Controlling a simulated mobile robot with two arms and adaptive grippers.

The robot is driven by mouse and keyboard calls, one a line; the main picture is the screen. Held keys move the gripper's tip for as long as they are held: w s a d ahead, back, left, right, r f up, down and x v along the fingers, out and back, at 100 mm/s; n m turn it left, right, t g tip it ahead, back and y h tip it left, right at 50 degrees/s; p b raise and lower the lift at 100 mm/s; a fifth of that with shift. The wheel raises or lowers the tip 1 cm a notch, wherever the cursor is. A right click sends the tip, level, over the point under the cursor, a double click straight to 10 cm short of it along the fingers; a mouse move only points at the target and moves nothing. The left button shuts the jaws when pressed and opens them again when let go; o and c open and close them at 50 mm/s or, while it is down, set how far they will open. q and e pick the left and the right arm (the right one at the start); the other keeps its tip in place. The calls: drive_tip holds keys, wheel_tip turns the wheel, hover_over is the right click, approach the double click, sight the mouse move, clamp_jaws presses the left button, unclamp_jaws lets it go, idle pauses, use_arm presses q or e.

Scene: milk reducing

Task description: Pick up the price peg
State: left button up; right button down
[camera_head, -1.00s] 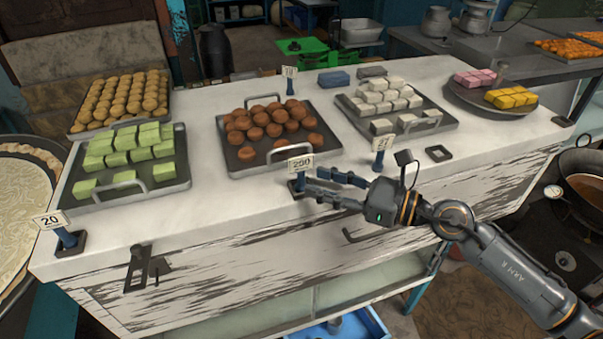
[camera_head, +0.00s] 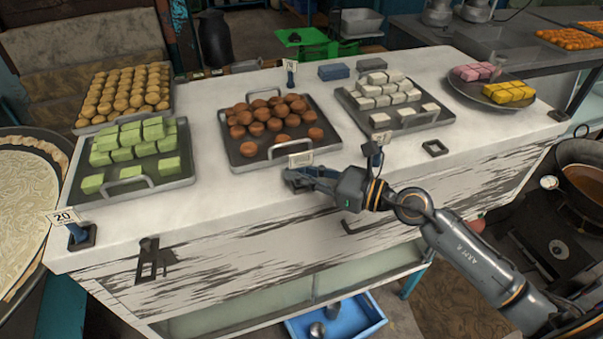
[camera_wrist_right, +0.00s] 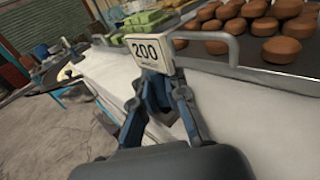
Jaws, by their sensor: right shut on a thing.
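The price peg (camera_head: 300,159) with its white card stands on the white counter in front of the tray of brown sweets. In the right wrist view its card (camera_wrist_right: 149,53) reads 200 and its blue stem is between my fingers. My right gripper (camera_head: 292,180) is shut on the peg's stem, low over the counter's front edge; its fingers (camera_wrist_right: 160,105) also show in the wrist view. My left gripper is not in view.
A tray of brown sweets (camera_head: 236,158) is close behind the peg. Another peg (camera_head: 379,137) stands to the right behind my wrist, and a peg marked 20 (camera_head: 64,218) stands at the left corner. An empty dark square base (camera_head: 435,148) lies further right. Bare counter lies left of the gripper.

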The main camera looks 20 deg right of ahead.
sight(302, 160)
drive_tip(key=shift+r, duration=0.1)
drive_tip(key=shift+r, duration=0.5)
wheel_tip(302, 160, up, 2)
drive_tip(key=shift+s+r, duration=0.1)
drive_tip(key=shift+r, duration=0.15)
drive_tip(key=s+r, duration=0.1)
drive_tip(key=r, duration=0.1)
drive_tip(key=s+a+r+p, duration=0.1)
drive_tip(key=s, duration=0.1)
drive_tip(key=shift+r, duration=0.35)
drive_tip(key=s+a+r+p, duration=0.3)
drive_tip(key=s+r+p, duration=0.3)
drive_tip(key=s+p, duration=0.35)
drive_tip(key=w+d+f+m+t+h+b, duration=0.15)
drive_tip(key=d+f+b, duration=0.25)
drive_tip(key=f+b, duration=0.45)
drive_tip(key=w+d+f+m+t+h+b, duration=0.15)
drive_tip(key=d+f+h+b, duration=0.35)
drive_tip(key=f, duration=0.6)
drive_tip(key=s+a+r+n+g+y+p, duration=0.1)
drive_tip(key=s+a+r+y+p, duration=0.1)
drive_tip(key=r+p, duration=0.4)
drive_tip(key=s+a+r+n+g+y+p, duration=0.2)
drive_tip(key=a+r+y+p, duration=0.2)
drive_tip(key=r, duration=0.9)
drive_tip(key=a+p, duration=0.2)
drive_tip(key=shift+a+p, duration=0.25)
drive_tip(key=shift+p, duration=0.15)
